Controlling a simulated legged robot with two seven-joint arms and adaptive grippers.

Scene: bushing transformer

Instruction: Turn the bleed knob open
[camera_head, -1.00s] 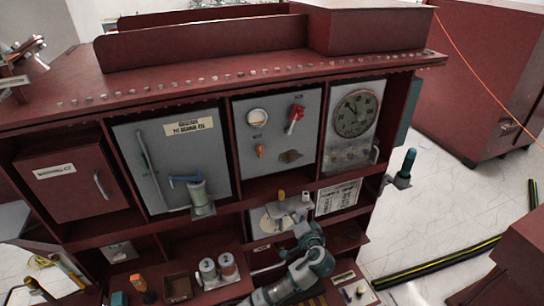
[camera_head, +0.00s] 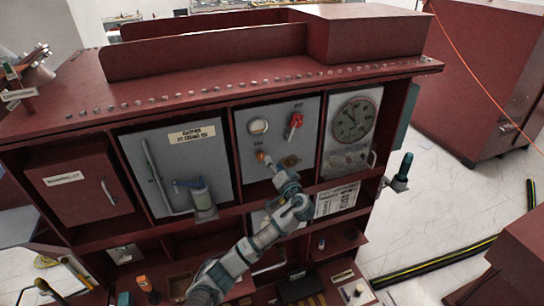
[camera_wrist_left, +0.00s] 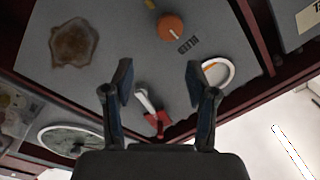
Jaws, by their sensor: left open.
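An orange knob (camera_head: 260,155) sits on the grey middle panel (camera_head: 248,134), below a round gauge (camera_head: 258,126). A red lever (camera_head: 296,120) is at the panel's upper right. My left gripper (camera_head: 270,165) is at this panel, close to the orange knob. In the left wrist view my left gripper (camera_wrist_left: 159,75) is open, with nothing between its fingertips. There the orange knob (camera_wrist_left: 171,27) lies beyond the fingertips, with a pale mark on its face. The red lever (camera_wrist_left: 157,122) shows low between the fingers. My right gripper is not in view.
A large dial (camera_head: 352,119) stands right of the panel. A handled grey door (camera_head: 185,150) and pump-like cylinder (camera_head: 199,193) are to the left. A brown stain (camera_wrist_left: 75,43) marks the panel. A shelf edge (camera_head: 225,212) runs below it.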

